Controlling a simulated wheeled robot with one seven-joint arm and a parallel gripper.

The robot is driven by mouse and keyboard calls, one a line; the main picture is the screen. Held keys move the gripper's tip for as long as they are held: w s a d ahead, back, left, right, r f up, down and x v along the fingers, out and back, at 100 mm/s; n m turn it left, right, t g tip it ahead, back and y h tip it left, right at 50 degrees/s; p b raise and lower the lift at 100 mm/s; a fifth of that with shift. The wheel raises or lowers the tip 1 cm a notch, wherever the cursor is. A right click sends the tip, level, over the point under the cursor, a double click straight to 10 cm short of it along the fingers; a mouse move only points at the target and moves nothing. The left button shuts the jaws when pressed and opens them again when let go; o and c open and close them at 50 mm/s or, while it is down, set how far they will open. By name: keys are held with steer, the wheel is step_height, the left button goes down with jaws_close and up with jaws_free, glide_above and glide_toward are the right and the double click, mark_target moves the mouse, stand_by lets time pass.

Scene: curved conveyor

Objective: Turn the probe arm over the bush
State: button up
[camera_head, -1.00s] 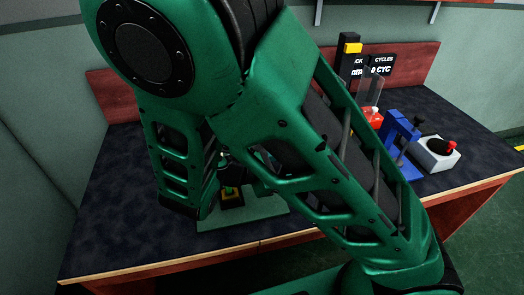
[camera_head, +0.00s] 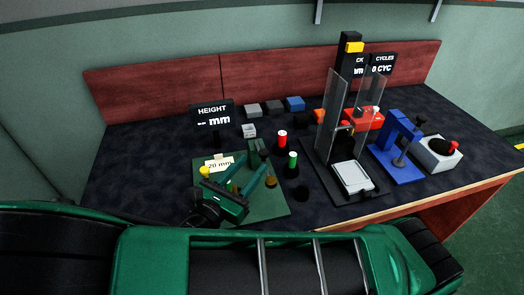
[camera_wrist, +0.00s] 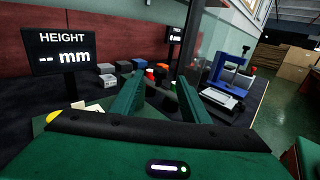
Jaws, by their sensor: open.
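The height gauge station is a green base plate (camera_head: 265,208) at the left front of the table. It carries a yellow knob (camera_head: 205,172), a card reading 20 mm (camera_head: 219,164) and a small brass-coloured piece (camera_head: 270,181). My gripper (camera_head: 253,165) is low over this plate, its two green fingers open and pointing toward the back of the table. The fingers also show apart in the wrist view (camera_wrist: 159,84), with nothing clearly held. My gripper hides part of the plate. I cannot clearly make out the probe arm or the bush. The height display (camera_head: 212,114) reads "-- mm".
Red (camera_head: 282,140) and green (camera_head: 292,161) capped cylinders stand just right of the plate. Grey and blue blocks (camera_head: 294,103) sit behind. The left tabletop is clear.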

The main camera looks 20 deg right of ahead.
mark_target(261, 155)
steer(key=x, duration=0.7)
steer(key=shift+w+d, duration=0.25)
steer(key=shift+d, duration=0.05)
jaws_close()
